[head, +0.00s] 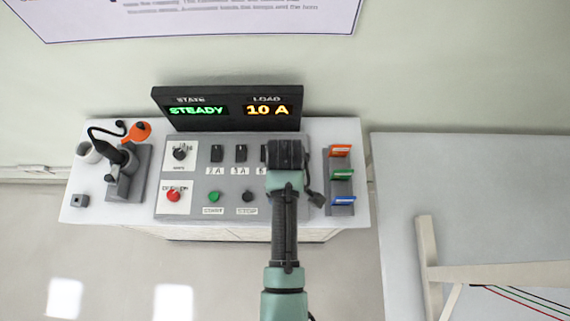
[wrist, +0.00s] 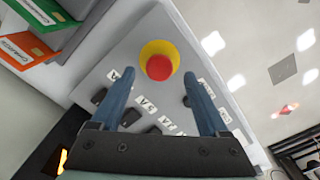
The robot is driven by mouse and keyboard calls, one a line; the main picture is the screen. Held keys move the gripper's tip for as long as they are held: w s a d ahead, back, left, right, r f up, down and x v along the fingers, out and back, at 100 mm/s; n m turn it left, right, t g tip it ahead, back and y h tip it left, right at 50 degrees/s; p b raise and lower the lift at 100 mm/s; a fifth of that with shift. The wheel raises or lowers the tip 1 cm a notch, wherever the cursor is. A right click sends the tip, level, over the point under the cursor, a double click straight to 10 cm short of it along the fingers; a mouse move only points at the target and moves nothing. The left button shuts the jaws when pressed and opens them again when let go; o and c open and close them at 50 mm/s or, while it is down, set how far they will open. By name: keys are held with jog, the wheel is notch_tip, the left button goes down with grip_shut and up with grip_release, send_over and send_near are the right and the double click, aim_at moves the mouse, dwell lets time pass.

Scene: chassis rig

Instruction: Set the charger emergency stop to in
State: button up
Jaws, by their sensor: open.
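A red mushroom button (wrist: 158,66) on a round yellow collar shows in the wrist view, on the grey panel beyond and between my fingertips. In the head view my gripper (head: 290,165) hangs over the right part of the panel (head: 262,205) and hides this button. My gripper (wrist: 160,78) is open and empty, one blue finger on each side of the button in the picture. I see no finger touching it. I cannot tell whether the button is pressed in. Another red knob (head: 172,196) sits on a white plate at the panel's lower left.
A display (head: 228,109) reads STEADY and 10 A. The panel also has a black rotary knob (head: 180,152), black switches (head: 217,153), a green button (head: 214,196) and a black button (head: 247,196). A rack with coloured folders (head: 341,180) stands right. A corded black device (head: 121,165) stands left.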

jog(key=shift+f, duration=1.35)
grip_shut()
